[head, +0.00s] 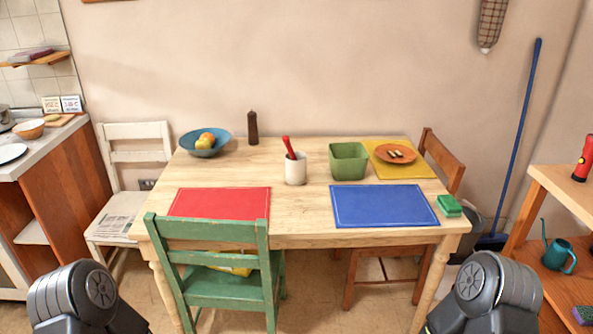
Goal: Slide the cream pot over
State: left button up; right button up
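The cream pot (296,170) stands upright near the middle of the wooden table (300,217). A red-handled tool (288,146) sticks up out of it and leans left. The pot stands left of the green square container (348,162), with a gap between them. My two arms show only as dark rounded links at the bottom left and bottom right corners. Neither gripper shows in the head view, and nothing of mine touches the pot.
A red mat (220,203) and a blue mat (383,206) lie along the front. A blue bowl of fruit (205,143), a dark mill (252,128) and an orange plate (395,153) stand farther back. A green chair (215,262) blocks the front left. Bare wood surrounds the pot.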

aim_at(295, 169)
jog(key=i+l+u, duration=0.1)
jog(key=u, duration=0.3)
jog(key=l+u, duration=0.45)
jog(key=i+l+u, duration=0.1)
jog(key=u, duration=0.3)
jog(key=l+u, duration=0.45)
jog(key=l, duration=0.4)
jog(key=k+l+u, duration=0.1)
jog(key=l, duration=0.3)
jog(key=k+l, duration=0.1)
jog(key=l, duration=0.3)
